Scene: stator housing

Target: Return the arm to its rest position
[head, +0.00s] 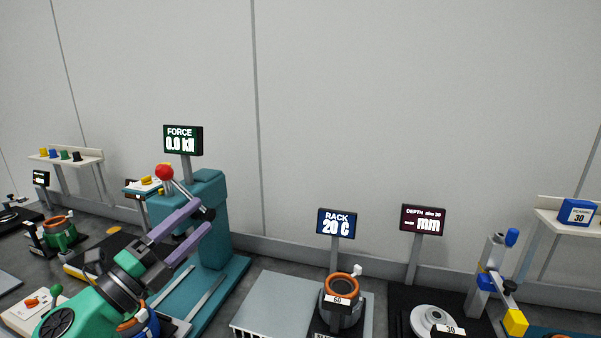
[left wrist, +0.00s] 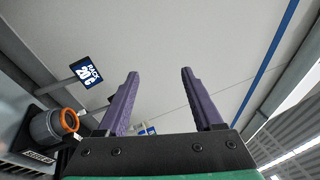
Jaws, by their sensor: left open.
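My left gripper (head: 203,216) is raised at the left of the head view, in front of the teal press (head: 212,195). Its two purple fingers point up and to the right. In the left wrist view the fingers of my left gripper (left wrist: 160,73) stand apart with nothing between them. They point toward the pale wall. I cannot tell the exact gap between the fingers and the press. My right gripper is in neither view.
The press has a red-knobbed lever (head: 164,172) and a FORCE display (head: 183,140). A grey housing with an orange ring (head: 342,290) stands by the RACK display (head: 336,223). A depth gauge stand (head: 491,270) is at right. Space above the bench is clear.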

